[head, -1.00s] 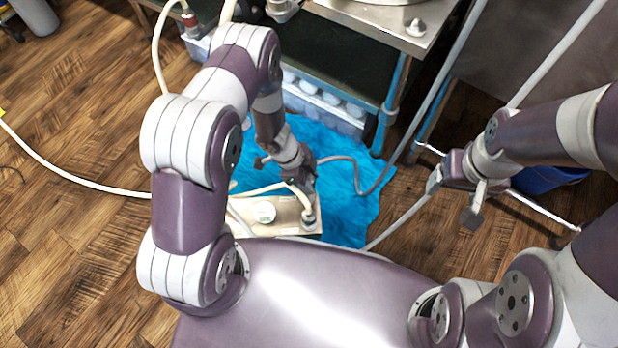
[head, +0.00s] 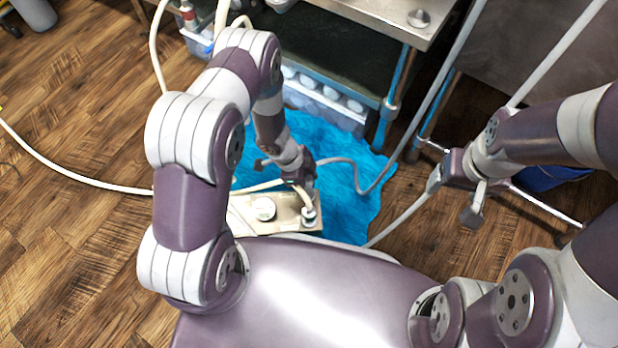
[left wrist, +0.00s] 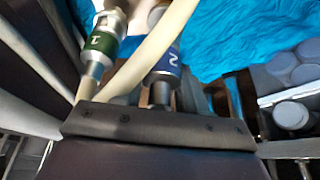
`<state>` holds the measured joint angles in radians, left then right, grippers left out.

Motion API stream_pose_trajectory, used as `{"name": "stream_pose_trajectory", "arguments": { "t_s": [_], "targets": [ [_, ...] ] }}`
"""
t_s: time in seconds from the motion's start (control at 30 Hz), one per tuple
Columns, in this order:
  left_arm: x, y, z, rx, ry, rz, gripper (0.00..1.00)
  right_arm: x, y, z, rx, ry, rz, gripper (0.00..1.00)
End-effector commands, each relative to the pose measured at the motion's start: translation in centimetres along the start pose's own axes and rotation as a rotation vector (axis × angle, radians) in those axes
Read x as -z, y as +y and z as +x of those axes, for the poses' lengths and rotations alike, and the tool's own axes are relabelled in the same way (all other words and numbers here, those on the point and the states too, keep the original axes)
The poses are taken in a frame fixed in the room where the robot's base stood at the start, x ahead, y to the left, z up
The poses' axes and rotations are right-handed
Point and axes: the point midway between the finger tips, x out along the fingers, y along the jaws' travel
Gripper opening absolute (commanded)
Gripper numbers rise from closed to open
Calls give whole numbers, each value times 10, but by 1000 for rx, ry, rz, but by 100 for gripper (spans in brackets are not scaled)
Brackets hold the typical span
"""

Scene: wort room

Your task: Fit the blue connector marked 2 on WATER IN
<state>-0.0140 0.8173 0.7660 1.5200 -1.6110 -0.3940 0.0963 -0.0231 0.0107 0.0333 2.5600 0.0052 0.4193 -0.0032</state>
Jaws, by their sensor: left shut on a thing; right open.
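A blue connector marked 2 (left wrist: 167,62) shows in the left wrist view, with a grey metal fitting beyond it. I cannot tell whether the two are joined. A green connector marked 1 (left wrist: 101,45) is to its left, on a pale hose. My left gripper (head: 300,178) is shut on the blue connector, over the pale box (head: 283,222) with fittings on top. The WATER IN marking cannot be read. In the head view the arm and gripper hide the blue connector. My right gripper (head: 455,202) is open and empty, well to the right.
A blue cloth (head: 345,205) lies under the box. A steel table (head: 440,15) and its shelf with a clear bin (head: 325,100) stand behind. A grey hose (head: 365,180) and pale hoses (head: 80,180) cross the floor.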

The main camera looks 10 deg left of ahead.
Motion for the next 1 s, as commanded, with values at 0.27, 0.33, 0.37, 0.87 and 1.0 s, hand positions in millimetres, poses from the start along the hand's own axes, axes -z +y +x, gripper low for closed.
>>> {"name": "stream_pose_trajectory", "arguments": {
  "t_s": [0.27, 0.33, 0.37, 0.87, 1.0],
  "targets": [
    [0, 0, 0, 0, 0, 0, 0, 0, 0, 0, 0, 0, 0, 76],
    [0, 0, 1, 0, 0, 0, 0, 0, 0, 1, 0, 0, 0, 76],
    [-1, 0, 1, 0, 0, 0, 0, 0, 0, 1, 0, 0, 0, 76],
    [-4, 0, 11, 0, 0, 1, 0, -1, 0, 8, 0, 0, 0, 76],
    [-6, 0, 13, 0, 0, 1, 0, -1, 0, 10, 0, 0, 0, 76]
  ]
}}
